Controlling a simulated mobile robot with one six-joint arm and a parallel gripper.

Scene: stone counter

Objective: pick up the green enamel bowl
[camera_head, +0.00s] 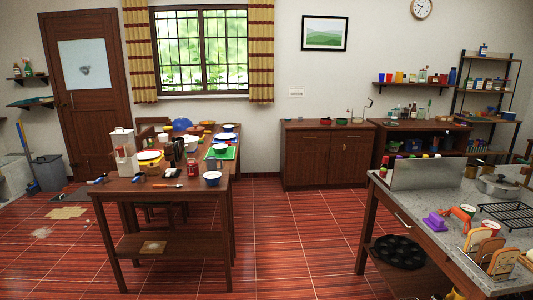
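I cannot make out a bowl that is clearly green in the head view. A blue-and-white bowl (212,178) stands near the front right corner of the dark wooden table (150,190). Another small bowl (220,149) sits on a green tray or board (229,154) farther back on that table. A large blue rounded thing (182,124) is at the table's far end. Several small items there are too small to identify. My gripper is not in view.
The stone counter (405,199) at the right holds a metal panel (422,174), a lidded pot (498,186), a black rack (508,215) and a purple object (435,221). A cabinet (326,158) stands at the back wall. The red tiled floor (295,240) between table and counter is clear.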

